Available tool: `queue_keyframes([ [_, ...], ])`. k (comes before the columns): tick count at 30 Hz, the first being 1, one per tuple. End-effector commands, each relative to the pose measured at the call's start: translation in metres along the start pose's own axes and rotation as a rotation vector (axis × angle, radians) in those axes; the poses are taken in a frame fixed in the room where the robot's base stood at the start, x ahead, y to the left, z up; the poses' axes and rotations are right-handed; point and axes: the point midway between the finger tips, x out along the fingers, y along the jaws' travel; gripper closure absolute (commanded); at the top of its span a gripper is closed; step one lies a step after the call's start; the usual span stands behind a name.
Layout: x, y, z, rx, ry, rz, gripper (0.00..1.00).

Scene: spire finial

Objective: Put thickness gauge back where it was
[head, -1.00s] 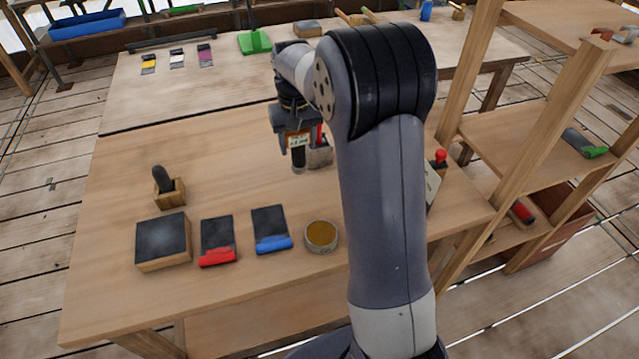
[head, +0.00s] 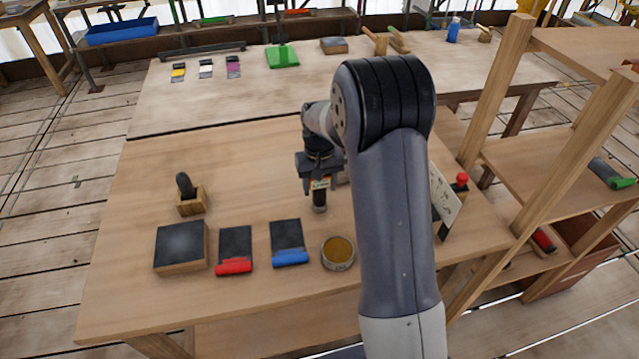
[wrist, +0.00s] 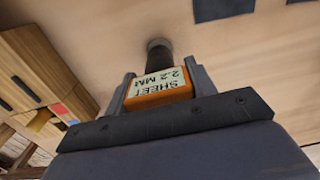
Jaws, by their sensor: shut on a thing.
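My gripper (head: 319,184) is shut on the thickness gauge, an orange block with a pale label reading "SHEET 2.2 MM" (wrist: 158,84) and a dark round handle or stem. In the wrist view the block sits between both fingers and the dark stem (wrist: 159,52) points away from me. In the head view the gauge's dark stem (head: 319,200) hangs below the fingers over the middle of the table. I cannot tell whether its end touches the tabletop.
On the wooden table (head: 250,165) are a wooden holder with a dark handle (head: 190,197), a dark-topped block (head: 181,246), a red-edged plate (head: 235,248), a blue-edged plate (head: 288,242) and a round tin (head: 338,252). A white card (head: 444,195) stands right. Shelf posts (head: 495,90) rise beyond.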

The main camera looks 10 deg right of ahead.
Motion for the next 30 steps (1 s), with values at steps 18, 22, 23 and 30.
queue_keyframes([
  [18,-0.004,0.0,0.0,0.0,0.0,0.0,0.26],
  [22,-0.019,0.0,-0.001,0.0,0.005,0.0,0.26],
  [23,-0.025,0.0,-0.001,0.0,0.006,0.0,0.26],
  [30,-0.078,0.0,-0.001,0.0,0.005,0.0,0.26],
])
